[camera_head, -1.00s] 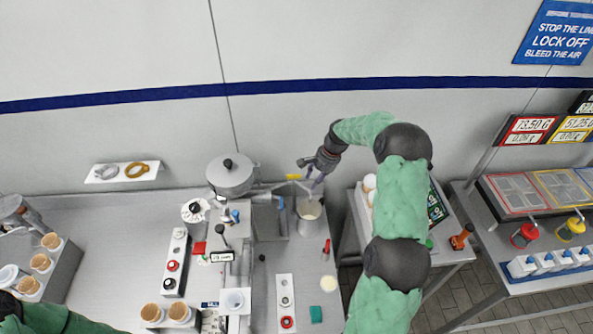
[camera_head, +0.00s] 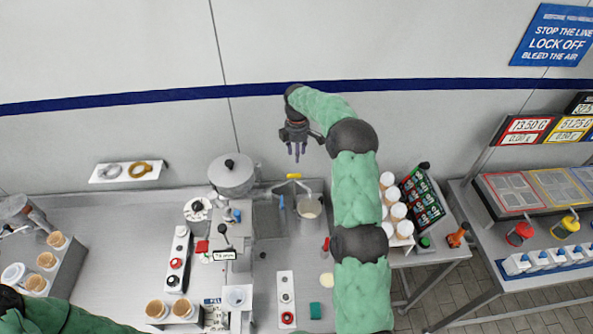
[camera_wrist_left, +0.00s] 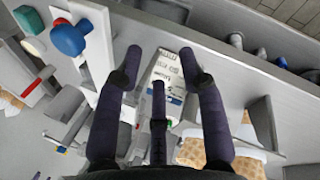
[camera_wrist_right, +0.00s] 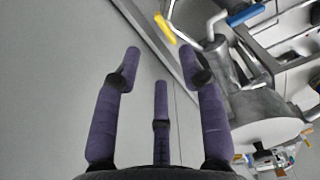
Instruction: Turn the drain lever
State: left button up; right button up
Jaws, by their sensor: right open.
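Two lever handles show at the back of the bench. The yellow handle (camera_head: 294,176) sits on a metal fitting above a steel pot (camera_head: 309,207); the blue handle (camera_head: 281,201) is just left of the pot. I cannot tell for sure which is the drain lever. My right gripper (camera_head: 297,152) is open and empty, above and behind the yellow handle, apart from it. In the right wrist view, the yellow handle (camera_wrist_right: 165,28) and blue handle (camera_wrist_right: 247,14) lie beyond the open fingers. My left gripper (camera_wrist_left: 163,62) is open and empty above the bench; the head view does not show it.
A steel lidded vessel (camera_head: 231,174) stands left of the handles, close to the wall. A button strip (camera_head: 286,300) lies in front. White-lidded cups (camera_head: 397,212) stand right of my right arm. Free room is above the bench along the wall.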

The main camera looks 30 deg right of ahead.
aim_at(294, 175)
notch_tip(294, 175, down, 11)
jog(key=shift+r+p, duration=0.15)
jog(key=shift+p, duration=0.95)
grip_shut()
